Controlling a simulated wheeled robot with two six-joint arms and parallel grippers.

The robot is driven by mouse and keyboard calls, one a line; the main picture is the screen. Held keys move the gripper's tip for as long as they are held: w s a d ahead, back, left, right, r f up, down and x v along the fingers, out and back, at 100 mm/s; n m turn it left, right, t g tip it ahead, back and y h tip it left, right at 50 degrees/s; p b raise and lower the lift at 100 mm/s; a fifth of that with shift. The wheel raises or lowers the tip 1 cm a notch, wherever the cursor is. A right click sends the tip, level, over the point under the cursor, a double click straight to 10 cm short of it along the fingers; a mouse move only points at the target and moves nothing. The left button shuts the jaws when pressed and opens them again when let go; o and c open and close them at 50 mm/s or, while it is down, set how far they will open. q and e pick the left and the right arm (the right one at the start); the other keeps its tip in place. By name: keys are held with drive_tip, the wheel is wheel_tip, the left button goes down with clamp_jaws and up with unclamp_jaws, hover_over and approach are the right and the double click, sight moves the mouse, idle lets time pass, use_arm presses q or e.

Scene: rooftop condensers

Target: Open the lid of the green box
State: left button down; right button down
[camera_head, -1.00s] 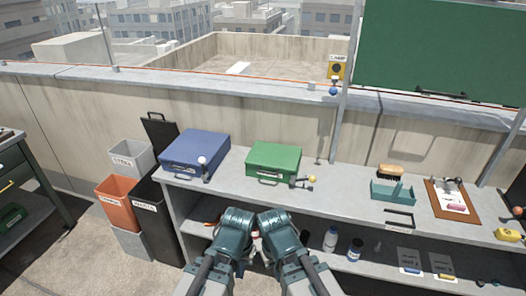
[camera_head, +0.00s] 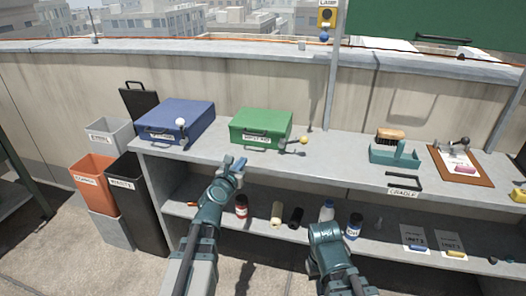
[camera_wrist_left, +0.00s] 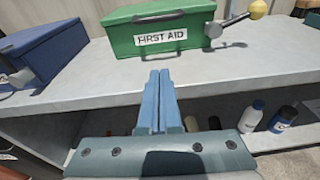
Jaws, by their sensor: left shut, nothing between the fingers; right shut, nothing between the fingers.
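The green box (camera_head: 261,127) stands on the bench top with its lid closed. It has a dark front handle and a lever with a yellow knob (camera_head: 304,140) at its right front. In the left wrist view the green box (camera_wrist_left: 165,32) shows a white FIRST AID label, and the yellow knob (camera_wrist_left: 258,9) is at the upper right. My left gripper (camera_head: 238,165) is shut and empty in front of the box, near the bench's front edge. In the left wrist view its fingers (camera_wrist_left: 158,80) lie together, apart from the box. My right gripper's fingertips are hidden in the head view; its arm (camera_head: 328,240) is at lower centre.
A blue box (camera_head: 175,120) with a white-knobbed lever stands to the left. A teal caddy (camera_head: 395,155), a brush and a clipboard (camera_head: 460,165) are to the right. Bottles stand on the lower shelf. Bins (camera_head: 95,180) stand left of the bench (camera_head: 345,146).

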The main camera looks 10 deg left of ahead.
sight(250, 155)
use_arm(q)
drive_tip(key=shift+n, duration=0.3)
drive_tip(key=w, duration=0.3)
drive_tip(key=w+f+b, duration=0.1)
drive_tip(key=w, duration=0.6)
drive_tip(key=shift+f, duration=0.15)
drive_tip(key=r+p, duration=0.3)
drive_tip(key=shift+s+r, duration=0.25)
drive_tip(key=shift+s, duration=0.1)
drive_tip(key=shift+r+p, duration=0.3)
drive_tip(key=shift+p, duration=0.05)
